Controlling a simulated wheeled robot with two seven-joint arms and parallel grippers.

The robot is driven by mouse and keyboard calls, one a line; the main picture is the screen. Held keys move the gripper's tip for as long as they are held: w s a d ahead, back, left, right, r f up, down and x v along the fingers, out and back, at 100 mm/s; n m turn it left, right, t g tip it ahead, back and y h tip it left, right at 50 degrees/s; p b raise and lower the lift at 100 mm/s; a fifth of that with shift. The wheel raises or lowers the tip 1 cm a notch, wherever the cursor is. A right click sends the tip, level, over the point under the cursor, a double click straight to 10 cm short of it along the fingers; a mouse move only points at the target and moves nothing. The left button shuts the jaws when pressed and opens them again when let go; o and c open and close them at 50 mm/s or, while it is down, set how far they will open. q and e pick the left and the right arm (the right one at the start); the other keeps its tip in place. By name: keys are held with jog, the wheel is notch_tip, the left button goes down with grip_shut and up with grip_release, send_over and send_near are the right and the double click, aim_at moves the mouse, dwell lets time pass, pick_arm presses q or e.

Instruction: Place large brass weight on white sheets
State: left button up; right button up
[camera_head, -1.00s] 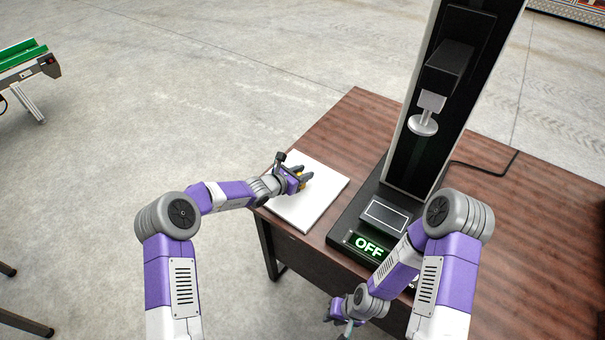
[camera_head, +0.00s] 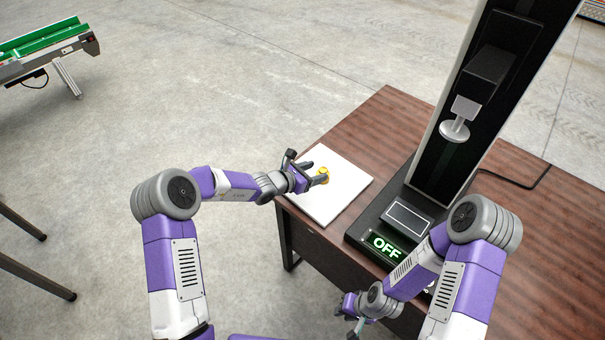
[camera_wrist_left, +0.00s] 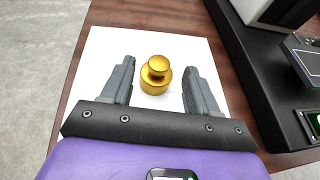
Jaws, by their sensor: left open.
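The large brass weight (camera_head: 324,174) stands upright on the white sheets (camera_head: 341,190) on the table. My left gripper (camera_head: 316,173) is open at the weight, low over the sheets. In the left wrist view the weight (camera_wrist_left: 155,80) stands between the two spread grey fingers (camera_wrist_left: 159,75), with a gap on each side, wider on the right. White sheet (camera_wrist_left: 165,40) shows around it. My right gripper (camera_head: 350,318) hangs low in front of the table, away from the weight; its finger opening is too small to tell.
A black machine with a tall column (camera_head: 470,110) and a lit "OFF" display (camera_head: 386,246) stands on the brown table (camera_head: 380,120), right of the sheets. A round pad (camera_head: 454,131) hangs on the column. A green conveyor (camera_head: 45,42) stands at far left.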

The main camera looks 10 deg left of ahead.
pick_arm(q)
jog(key=v, duration=0.5)
jog(key=shift+s+a+r+p, duration=0.1)
jog(key=shift+s+a+p, duration=0.1)
jog(key=shift+p, duration=0.1)
